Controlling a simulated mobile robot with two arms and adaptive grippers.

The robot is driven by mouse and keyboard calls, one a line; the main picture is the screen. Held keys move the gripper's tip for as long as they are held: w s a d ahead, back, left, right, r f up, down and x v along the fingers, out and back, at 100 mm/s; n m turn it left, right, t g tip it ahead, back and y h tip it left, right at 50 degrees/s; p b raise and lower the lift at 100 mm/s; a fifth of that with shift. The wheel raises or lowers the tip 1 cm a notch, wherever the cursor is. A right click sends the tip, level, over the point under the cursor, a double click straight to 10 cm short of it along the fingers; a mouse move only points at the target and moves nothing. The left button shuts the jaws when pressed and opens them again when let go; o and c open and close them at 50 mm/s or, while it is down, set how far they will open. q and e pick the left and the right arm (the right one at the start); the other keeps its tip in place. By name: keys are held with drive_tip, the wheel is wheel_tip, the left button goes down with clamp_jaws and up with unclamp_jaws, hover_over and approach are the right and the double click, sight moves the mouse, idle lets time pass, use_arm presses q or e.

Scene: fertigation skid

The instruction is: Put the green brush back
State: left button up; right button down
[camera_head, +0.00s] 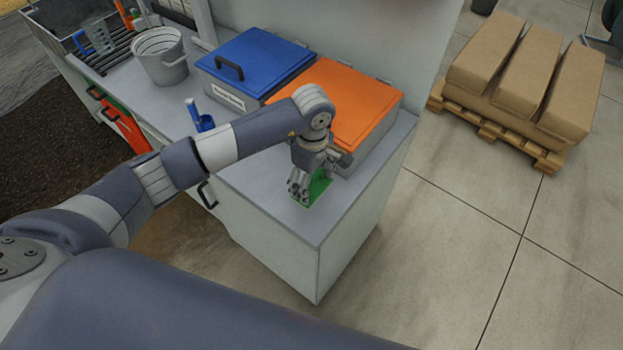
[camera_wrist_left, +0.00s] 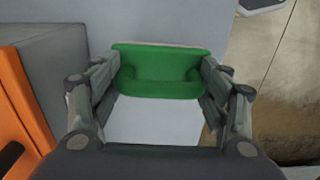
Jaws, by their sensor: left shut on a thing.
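The green brush (camera_head: 318,188) is at the front right end of the grey counter (camera_head: 262,205), in front of the orange-lidded box. In the left wrist view the green brush (camera_wrist_left: 158,72) lies between the two fingers, with a pale strip along its far edge. My left gripper (camera_head: 304,190) points down at it and is shut on it; the gripper also shows in the left wrist view (camera_wrist_left: 160,92). The gripper partly hides the brush in the head view, and I cannot tell whether the brush touches the counter. My right gripper is not in view.
The orange-lidded box (camera_head: 350,100) and blue-lidded box (camera_head: 262,62) stand at the counter's back. A blue scoop (camera_head: 200,118), a metal bucket (camera_head: 160,58) and a clear jug (camera_head: 97,38) are further left.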

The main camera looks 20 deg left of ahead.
sight(312, 183)
use_arm(q)
drive_tip(key=shift+w+a, duration=0.2)
drive_tip(key=shift+w, duration=0.3)
drive_tip(key=shift+w+a+f+p, duration=0.1)
drive_tip(key=shift+w+f+p, duration=0.1)
drive_tip(key=shift+p, duration=0.2)
wheel_tip(312, 183, down, 2)
drive_tip(key=shift+f+p, duration=0.25)
drive_tip(key=shift+p, duration=0.3)
drive_tip(key=shift+f, duration=0.4)
drive_tip(key=shift+f, duration=0.15)
drive_tip(key=o, duration=1.1)
